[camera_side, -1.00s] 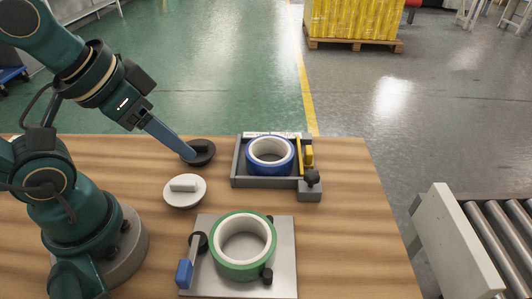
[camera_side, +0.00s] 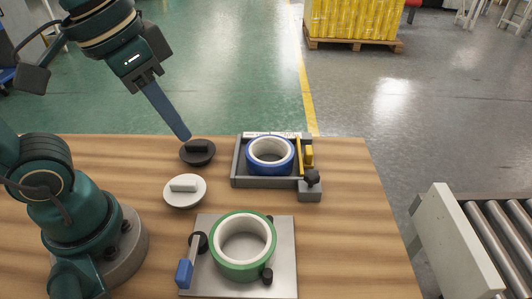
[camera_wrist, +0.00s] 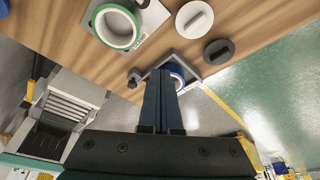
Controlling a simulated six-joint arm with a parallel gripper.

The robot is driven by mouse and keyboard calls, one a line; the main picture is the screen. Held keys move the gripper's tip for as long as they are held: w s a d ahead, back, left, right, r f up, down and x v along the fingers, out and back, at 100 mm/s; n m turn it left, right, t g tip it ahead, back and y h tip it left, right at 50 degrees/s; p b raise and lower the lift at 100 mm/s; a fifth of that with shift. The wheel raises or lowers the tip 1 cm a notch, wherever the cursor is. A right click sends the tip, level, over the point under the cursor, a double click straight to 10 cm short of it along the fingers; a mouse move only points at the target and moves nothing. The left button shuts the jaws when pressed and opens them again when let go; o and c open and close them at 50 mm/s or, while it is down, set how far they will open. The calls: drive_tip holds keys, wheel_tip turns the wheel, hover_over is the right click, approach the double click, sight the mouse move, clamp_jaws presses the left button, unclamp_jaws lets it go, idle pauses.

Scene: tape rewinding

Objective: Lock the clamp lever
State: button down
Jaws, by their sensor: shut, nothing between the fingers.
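A lever with a blue handle (camera_side: 185,271) and a black pivot stands at the left edge of a metal plate (camera_side: 284,285). A green tape roll (camera_side: 240,268) sits on that plate. A grey fixture (camera_side: 236,178) behind holds a blue tape roll (camera_side: 270,166). A yellow lever-like part (camera_side: 309,155) and a black knob (camera_side: 312,177) are at its right side. My gripper (camera_side: 184,136) is shut and empty, above and apart from the black disc. In the wrist view, my gripper's fingers (camera_wrist: 161,78) partly hide the grey fixture (camera_wrist: 205,64).
A black handled disc (camera_side: 197,153) and a white handled disc (camera_side: 185,192) lie on the wooden table (camera_side: 345,245), left of the fixtures. A roller conveyor (camera_side: 490,245) stands beyond the table's right edge. The table's right strip is clear.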

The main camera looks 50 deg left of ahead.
sight(192, 257)
drive_tip(key=s+d+f+m+g+y, duration=0.1)
drive_tip(key=d+m, duration=0.3)
drive_tip(key=d, duration=0.4)
drive_tip(key=d+f+m+g+y, duration=0.1)
drive_tip(key=d+f+m+g, duration=0.2)
drive_tip(key=d, duration=0.5)
drive_tip(key=shift+s+f+m+g+y, duration=0.15)
drive_tip(key=shift+s+m+g+y, duration=0.2)
drive_tip(key=shift+g, duration=0.45)
drive_tip(key=shift+f, duration=0.1)
drive_tip(key=x, duration=0.9)
drive_tip(key=shift+s+a+f, duration=0.1)
drive_tip(key=shift+f, duration=0.05)
drive_tip(key=shift+s+a+f, duration=0.2)
drive_tip(key=shift+s+a, duration=0.35)
drive_tip(key=shift+s, duration=0.05)
drive_tip(key=shift+s+a, duration=0.8)
drive_tip(key=shift+a, duration=0.05)
